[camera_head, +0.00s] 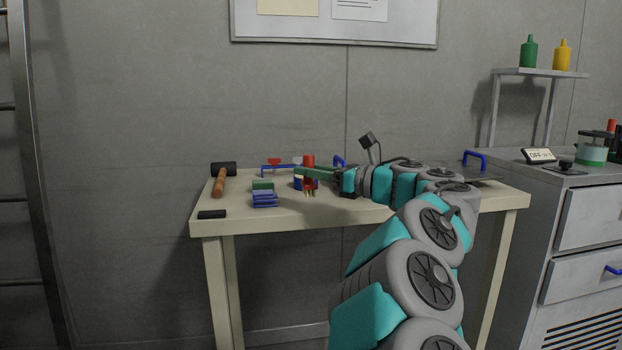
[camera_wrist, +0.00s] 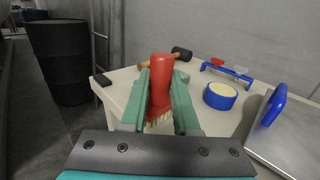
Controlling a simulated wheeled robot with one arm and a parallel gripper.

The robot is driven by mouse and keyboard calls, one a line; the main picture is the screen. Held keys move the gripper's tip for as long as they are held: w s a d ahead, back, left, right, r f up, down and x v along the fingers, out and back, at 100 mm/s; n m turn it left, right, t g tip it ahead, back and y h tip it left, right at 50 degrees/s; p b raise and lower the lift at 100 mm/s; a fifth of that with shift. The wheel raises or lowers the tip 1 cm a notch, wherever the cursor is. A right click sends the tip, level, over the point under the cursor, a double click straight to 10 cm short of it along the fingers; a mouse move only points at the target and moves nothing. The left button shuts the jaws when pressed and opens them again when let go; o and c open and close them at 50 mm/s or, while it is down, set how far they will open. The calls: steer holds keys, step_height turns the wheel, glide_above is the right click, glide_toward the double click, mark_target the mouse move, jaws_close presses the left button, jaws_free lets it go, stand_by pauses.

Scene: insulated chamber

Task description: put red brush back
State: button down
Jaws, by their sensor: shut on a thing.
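My gripper (camera_head: 308,175) is shut on the red brush, with its green fingers on either side of the handle. The red brush (camera_wrist: 161,82) stands roughly upright between the fingers in the wrist view, pale bristles pointing down. In the head view the brush's red top (camera_head: 309,160) shows above the fingers and its bristles below, over the table; whether they touch it I cannot tell. A low blue rack (camera_wrist: 228,73) stands at the back of the table, with a red piece (camera_wrist: 218,61) and a white piece (camera_wrist: 240,69) on it.
The table (camera_head: 400,214) also holds a mallet (camera_head: 219,180), a black block (camera_head: 212,214), a green block (camera_head: 263,185), stacked blue pieces (camera_head: 265,199) and a blue-and-cream roll (camera_wrist: 220,96). A blue handle (camera_wrist: 273,106) stands right of the roll. The table's front left is mostly clear.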

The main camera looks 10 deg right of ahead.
steer(key=w, duration=0.2)
steer(key=w+d, duration=0.1)
steer(key=w, duration=0.1)
steer(key=w+p, duration=0.1)
steer(key=w, duration=0.1)
steer(key=shift+w+d+f, duration=0.2)
steer(key=shift+f, duration=0.1)
steer(key=shift+f+p, duration=0.3)
steer(key=shift+f, duration=1.5)
steer(key=shift+f, duration=0.15)
steer(key=c, duration=0.7)
jaws_free()
steer(key=shift+o, duration=0.2)
steer(key=shift+r, duration=0.2)
steer(key=b+v, duration=0.1)
steer(key=v, duration=1.1)
steer(key=shift+b, duration=0.35)
